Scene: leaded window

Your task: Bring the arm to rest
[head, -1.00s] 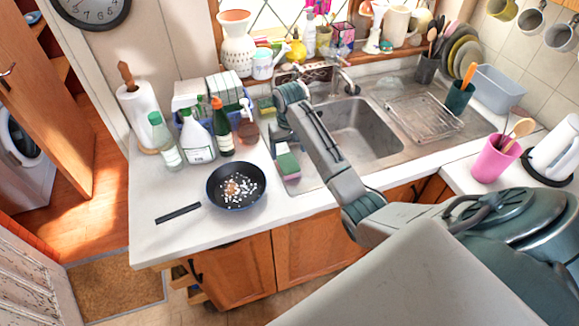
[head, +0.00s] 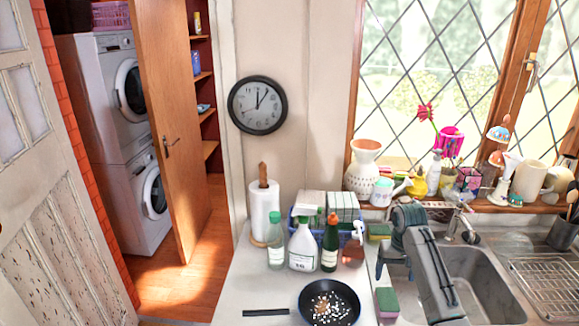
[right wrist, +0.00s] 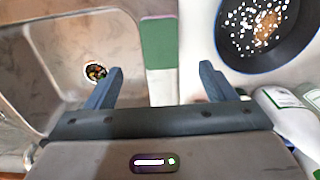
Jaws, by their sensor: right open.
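My right arm reaches in over the sink's left edge. Its gripper (head: 392,262) hangs above the strip between the counter and the sink, near a green and pink sponge (head: 387,302). In the right wrist view, the two fingers of this gripper (right wrist: 160,82) stand wide apart with nothing between them. The sponge's green face (right wrist: 158,45) lies beyond them. My left gripper is not in view.
A dark frying pan (head: 305,312) holding white and brown bits stands on the counter left of my gripper. Several bottles, such as a white spray bottle (head: 302,247), stand behind it. The sink (head: 485,290) lies right, with a tap (head: 465,228) behind.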

